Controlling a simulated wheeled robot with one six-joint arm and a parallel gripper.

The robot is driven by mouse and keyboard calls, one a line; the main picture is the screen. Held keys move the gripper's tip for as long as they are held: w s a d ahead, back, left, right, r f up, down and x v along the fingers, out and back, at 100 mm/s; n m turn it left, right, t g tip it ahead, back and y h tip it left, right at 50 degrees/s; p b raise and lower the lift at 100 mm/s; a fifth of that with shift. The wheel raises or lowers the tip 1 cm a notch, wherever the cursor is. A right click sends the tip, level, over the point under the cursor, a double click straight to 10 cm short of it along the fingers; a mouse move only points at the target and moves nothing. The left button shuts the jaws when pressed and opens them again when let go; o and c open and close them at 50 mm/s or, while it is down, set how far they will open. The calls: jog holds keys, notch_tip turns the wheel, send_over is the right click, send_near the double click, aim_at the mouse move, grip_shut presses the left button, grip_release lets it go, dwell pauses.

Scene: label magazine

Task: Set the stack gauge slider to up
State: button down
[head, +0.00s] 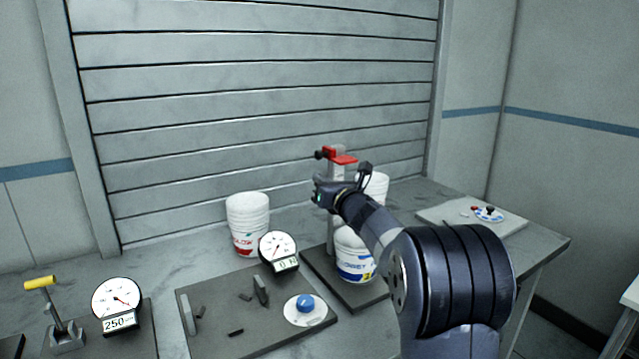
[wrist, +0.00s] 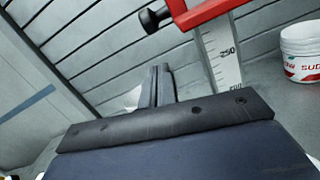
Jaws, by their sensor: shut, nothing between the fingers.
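The stack gauge is an upright post (head: 331,238) on a dark base plate (head: 316,266). Its red slider (head: 342,158) with a black knob (head: 322,153) sits near the top of the post in the head view. In the wrist view the red slider (wrist: 205,12) and its black knob (wrist: 154,19) are at the top edge, above a white scale (wrist: 221,55) with printed numbers. My gripper (wrist: 160,72) is shut and empty, below the knob and apart from it. In the head view my gripper (head: 318,190) is just below the slider; my wrist hides part of the post.
White tubs (head: 354,254) stand on the gauge base, partly hidden by my arm. Another tub stack (head: 247,222) stands left. Dial gauges (head: 278,250) (head: 117,303), a blue button (head: 305,302) and a yellow-handled lever (head: 40,283) are in front. A plate with a round dial (head: 489,213) lies right.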

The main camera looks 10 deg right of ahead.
aim_at(335, 155)
jog(key=b+v, duration=0.1)
jog(key=v, duration=0.9)
jog(key=shift+f+b, duration=0.4)
jog(key=w+a+r+p, duration=0.2)
jog(key=w+r+p, duration=0.2)
jog(key=w, duration=0.6)
jog(key=shift+a+r+p, duration=0.3)
jog(key=shift+r+p, duration=0.05)
jog(key=shift+p, duration=0.55)
